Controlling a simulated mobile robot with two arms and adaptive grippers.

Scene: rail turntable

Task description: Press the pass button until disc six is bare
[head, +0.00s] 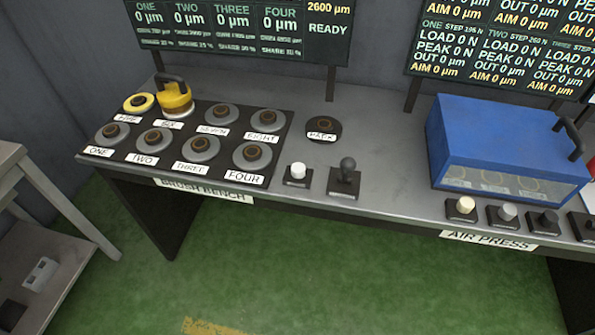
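The brush bench (205,191) carries two rows of round grey discs with name labels. A yellow tool with a black handle (175,100) stands at the disc six position, over the label SIX (169,126), and hides most of that disc. Disc five (139,103), at the back left, shows a bright yellow top. Disc seven (222,115) and disc eight (263,122) are grey with dark centres. A white-topped button (298,171) stands at the bench front; its small label is unreadable, so I cannot tell if it is the pass button. Neither gripper is in view.
A black-knobbed lever (346,175) stands right of the white button. The dark PARK spot (323,129) is empty. The left board (240,28) reads 0 µm for ONE to FOUR, and READY. A blue-lidded case (500,140) and several buttons stand on the air press side.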

